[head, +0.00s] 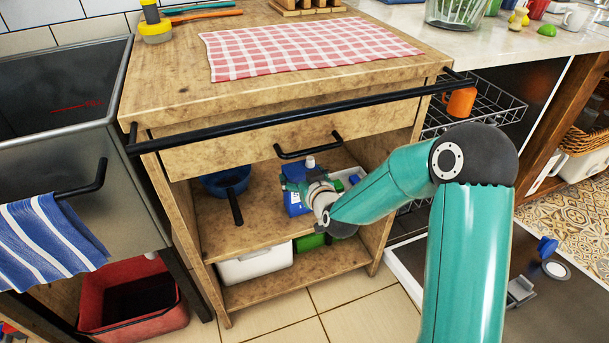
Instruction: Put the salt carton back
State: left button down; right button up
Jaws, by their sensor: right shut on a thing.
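My right gripper (301,186) reaches into the upper open shelf of the wooden cabinet (246,224), below its drawer. It is shut on a blue carton (295,207), which looks like the salt carton. The carton looks upright at the shelf's front right part. The gripper hides part of it, and I cannot tell whether its base touches the shelf board. My left gripper is out of view.
A dark blue pan (228,181) stands left on the same shelf, its handle toward the front. A white-capped item (310,162) and a white container (347,174) are close to the gripper. A white bin (254,265) is below. The drawer handle (308,146) and black rail (300,116) hang above.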

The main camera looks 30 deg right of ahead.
jog(key=o, duration=1.6)
jog(key=shift+c, duration=0.2)
jog(key=shift+s+r, duration=0.1)
jog(key=b+v, duration=0.6)
jog(key=v, duration=0.6)
jog(key=shift+b, duration=0.3)
